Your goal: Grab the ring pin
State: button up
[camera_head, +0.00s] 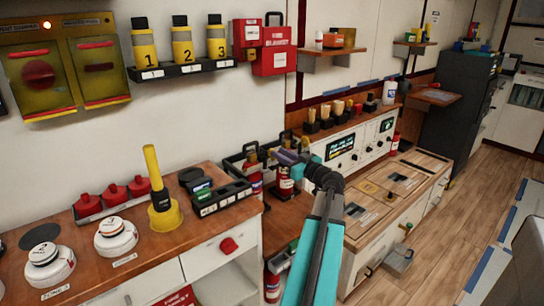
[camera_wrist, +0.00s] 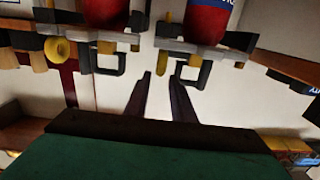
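My gripper (camera_wrist: 160,90) is open, with its two dark fingers apart and a pale surface showing between them. In the head view my gripper (camera_head: 289,158) is by the red fire extinguishers, between the two wooden counters. The wrist view shows two extinguishers, a left one (camera_wrist: 105,12) and a right one (camera_wrist: 207,22), bodies at the top edge and black looped handles below. Small yellow pieces, one of them a yellow tab (camera_wrist: 165,32), sit near the handles, close to the fingertips. I cannot tell which piece is the ring pin; no ring is clearly seen.
The left counter (camera_head: 225,209) holds red knobs, white detectors and a yellow-handled plunger shape (camera_head: 164,212). A console (camera_head: 345,148) with screens stands behind the right cabinet top (camera_head: 385,195). Another extinguisher (camera_head: 271,285) stands low between the cabinets.

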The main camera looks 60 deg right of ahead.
jog(key=shift+x, duration=1.9)
jog(key=shift+w, duration=0.1)
jog(key=shift+p+x, duration=0.65)
jog(key=shift+x, duration=1.85)
jog(key=shift+d+f, duration=0.1)
jog(key=shift+f, duration=0.1)
grip_shut()
